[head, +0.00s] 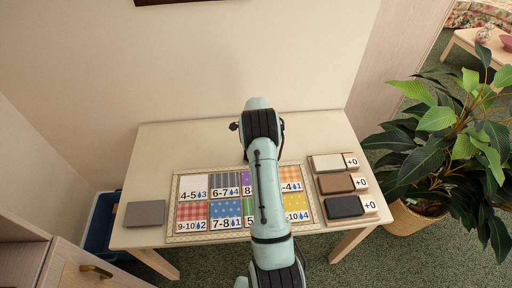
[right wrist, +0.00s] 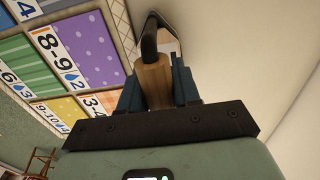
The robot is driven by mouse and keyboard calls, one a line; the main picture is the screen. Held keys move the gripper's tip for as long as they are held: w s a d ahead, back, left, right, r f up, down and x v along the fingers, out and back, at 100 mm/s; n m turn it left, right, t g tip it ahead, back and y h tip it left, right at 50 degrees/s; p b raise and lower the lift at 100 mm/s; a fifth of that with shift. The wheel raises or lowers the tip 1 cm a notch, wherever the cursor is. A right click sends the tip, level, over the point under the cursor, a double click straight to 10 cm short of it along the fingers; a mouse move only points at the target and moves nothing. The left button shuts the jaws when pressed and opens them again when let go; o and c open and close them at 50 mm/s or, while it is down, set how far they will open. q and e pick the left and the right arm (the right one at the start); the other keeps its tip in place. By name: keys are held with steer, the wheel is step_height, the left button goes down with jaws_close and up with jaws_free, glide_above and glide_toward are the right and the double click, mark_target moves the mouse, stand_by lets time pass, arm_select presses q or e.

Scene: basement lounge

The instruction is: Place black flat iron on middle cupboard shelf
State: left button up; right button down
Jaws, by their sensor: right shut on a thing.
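The flat iron (right wrist: 150,42) shows in the right wrist view as a curved black bracket on a wooden handle, with a pale-edged plate partly seen behind it. My right gripper (right wrist: 158,88) is shut on the wooden handle, its dark fingers on either side. In the head view my right arm reaches over the table and hides most of the gripper and the iron. A wooden cupboard (head: 68,262) with a brass handle stands at the lower left; its middle shelf cannot be made out. My left gripper is not in view.
The table (head: 155,150) bears a board of patterned, numbered cloth squares, a grey block (head: 145,213) at left and three +0 blocks (head: 336,184) at right. A blue bin (head: 97,225) stands left of it. A potted plant (head: 415,210) stands right.

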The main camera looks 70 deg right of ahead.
stand_by(0.3)
steer(key=c, duration=0.8)
jaws_free()
steer(key=shift+f, duration=0.1)
